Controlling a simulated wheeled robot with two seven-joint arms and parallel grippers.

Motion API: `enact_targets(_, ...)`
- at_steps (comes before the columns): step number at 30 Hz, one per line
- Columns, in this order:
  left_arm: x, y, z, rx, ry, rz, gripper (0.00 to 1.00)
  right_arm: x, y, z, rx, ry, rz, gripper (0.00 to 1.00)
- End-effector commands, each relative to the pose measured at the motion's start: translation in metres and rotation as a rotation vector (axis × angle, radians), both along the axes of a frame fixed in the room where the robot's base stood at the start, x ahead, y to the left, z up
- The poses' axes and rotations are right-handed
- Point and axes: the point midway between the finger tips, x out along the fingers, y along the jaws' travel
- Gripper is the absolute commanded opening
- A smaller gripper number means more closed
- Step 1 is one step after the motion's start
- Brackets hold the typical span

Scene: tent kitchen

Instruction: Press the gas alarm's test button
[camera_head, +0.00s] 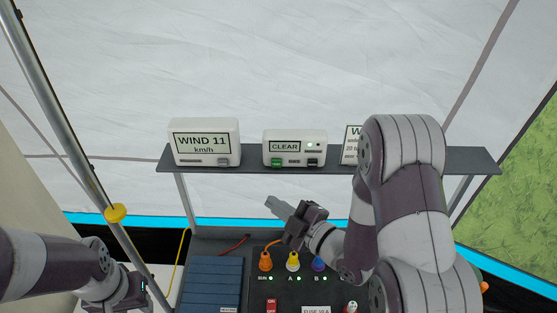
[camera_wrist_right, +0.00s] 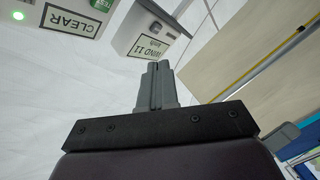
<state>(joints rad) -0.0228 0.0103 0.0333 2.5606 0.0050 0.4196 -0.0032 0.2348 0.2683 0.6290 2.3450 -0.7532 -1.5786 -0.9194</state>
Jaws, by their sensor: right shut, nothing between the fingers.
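The gas alarm appears to be the white box reading CLEAR (camera_head: 312,135) on the grey shelf, with a green button (camera_head: 277,163) at its lower left and a dark button (camera_head: 313,162) at its lower right. Part of the box shows upside down in the right wrist view (camera_wrist_right: 85,15), with the green button (camera_wrist_right: 102,4) at the top edge. My right gripper (camera_head: 272,203) is shut and empty, below and in front of the shelf, apart from the box. Its closed fingers also show in the wrist view (camera_wrist_right: 158,68). My left gripper (camera_head: 135,290) is low at the left; its fingers are unclear.
A white WIND 11 box (camera_head: 204,142) stands left on the shelf (camera_head: 250,164). A sign (camera_head: 351,142) at the right is partly hidden by my right arm. Below are a dark panel with coloured plugs (camera_head: 292,262) and a blue ribbed box (camera_head: 213,284). A pole (camera_head: 75,130) rises at the left.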

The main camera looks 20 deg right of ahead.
Motion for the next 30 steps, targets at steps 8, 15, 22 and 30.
enact_targets(8, 0.000, 0.000, 0.000, 0.000, 0.000, 0.000, 0.43, 0.001, -0.001, -0.001, -0.007, 0.000, -0.002, 0.00)
enact_targets(15, 0.000, 0.000, 0.005, 0.000, 0.000, 0.000, 0.43, 0.018, -0.006, 0.001, -0.006, 0.000, -0.002, 0.00)
enact_targets(22, 0.000, 0.000, 0.010, 0.000, 0.000, 0.000, 0.43, 0.051, -0.015, 0.001, -0.007, 0.001, -0.003, 0.00)
enact_targets(30, 0.000, 0.000, 0.005, 0.000, 0.000, 0.000, 0.43, 0.079, -0.023, -0.001, -0.007, 0.002, -0.002, 0.00)
